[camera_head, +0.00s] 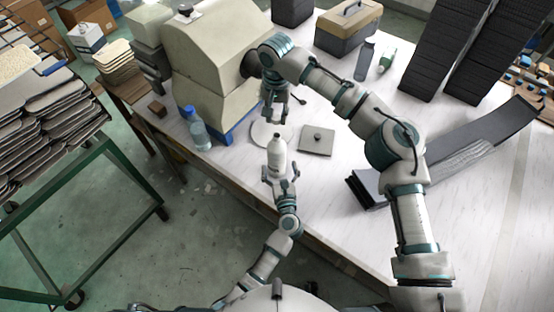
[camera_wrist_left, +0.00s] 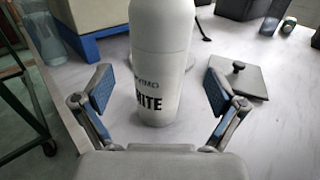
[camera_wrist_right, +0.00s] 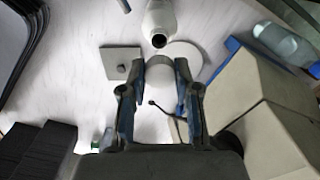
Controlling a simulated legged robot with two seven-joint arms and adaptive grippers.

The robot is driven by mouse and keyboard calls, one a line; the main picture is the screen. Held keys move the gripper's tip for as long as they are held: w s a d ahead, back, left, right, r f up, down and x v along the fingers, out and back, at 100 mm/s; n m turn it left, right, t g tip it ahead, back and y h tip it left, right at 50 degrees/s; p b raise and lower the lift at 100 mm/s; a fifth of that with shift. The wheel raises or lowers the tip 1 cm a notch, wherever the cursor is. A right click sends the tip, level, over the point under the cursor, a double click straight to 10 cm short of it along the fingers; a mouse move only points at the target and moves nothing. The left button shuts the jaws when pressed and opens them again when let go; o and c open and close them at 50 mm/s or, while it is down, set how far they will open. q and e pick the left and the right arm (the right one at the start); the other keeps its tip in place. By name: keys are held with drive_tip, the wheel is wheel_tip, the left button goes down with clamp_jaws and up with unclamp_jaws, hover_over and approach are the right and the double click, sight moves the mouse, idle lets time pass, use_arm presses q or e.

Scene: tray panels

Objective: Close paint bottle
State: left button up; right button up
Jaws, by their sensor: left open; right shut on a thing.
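A white paint bottle (camera_head: 277,158) stands upright near the table's front edge. The left wrist view shows the bottle (camera_wrist_left: 160,65) with dark lettering, partly hidden by its angle. My left gripper (camera_head: 283,181) is open, with its fingers on either side of the bottle and gaps to both sides (camera_wrist_left: 157,90). My right gripper (camera_head: 275,112) is above and beyond the bottle, pointing down. In the right wrist view it is shut on a pale round cap (camera_wrist_right: 161,73). The bottle's open dark mouth (camera_wrist_right: 159,41) shows there, apart from the cap.
A white round disc (camera_wrist_right: 186,56) and a grey square lid with a knob (camera_head: 317,140) lie on the table beside the bottle. A large beige machine (camera_head: 215,50) and a clear blue-capped bottle (camera_head: 197,130) stand to the left. Table to the right of the lid is partly clear.

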sight(278, 163)
use_arm(q)
drive_tip(key=w, duration=0.2)
drive_tip(key=w+a, duration=0.1)
drive_tip(key=w, duration=0.1)
use_arm(e)
drive_tip(key=shift+w+a+f, duration=0.1)
drive_tip(key=shift+a, duration=0.05)
use_arm(q)
drive_tip(key=shift+w, duration=0.2)
drive_tip(key=shift+w+d, duration=0.15)
use_arm(e)
drive_tip(key=shift+d, duration=0.3)
use_arm(q)
drive_tip(key=c, duration=1.8)
use_arm(e)
drive_tip(key=shift+f, duration=2.4)
